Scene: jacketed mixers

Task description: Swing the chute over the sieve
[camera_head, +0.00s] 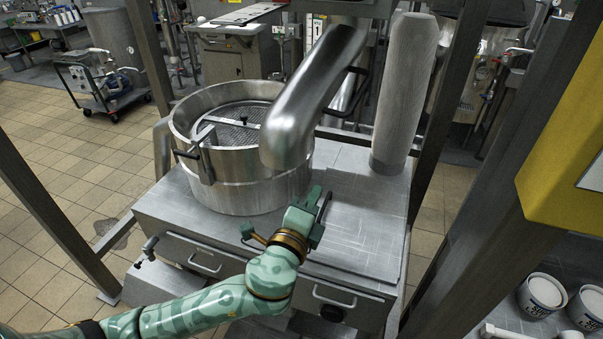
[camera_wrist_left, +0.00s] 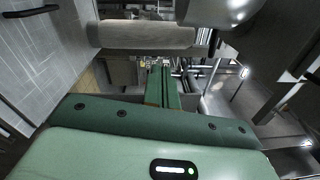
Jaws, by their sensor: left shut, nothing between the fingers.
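The chute (camera_head: 305,100) is a thick, shiny, bent metal pipe. It comes down from the upper back, and its lower end hangs at the right front rim of the sieve. The sieve (camera_head: 250,185) is a round steel drum with a mesh (camera_head: 235,130) inside, standing on the metal bench. The chute hides part of the drum's right side. My left gripper (camera_head: 312,208) is shut and empty, low over the bench, below the chute's end and right of the drum. Its green fingers (camera_wrist_left: 162,88) are together in the left wrist view. My right gripper is not in view.
A tall grey cylinder (camera_head: 405,95) stands at the bench's back right. Dark posts frame the bench (camera_head: 355,225), whose right front top is clear. A yellow panel (camera_head: 565,135) is at the right. White buckets (camera_head: 540,293) stand at the lower right.

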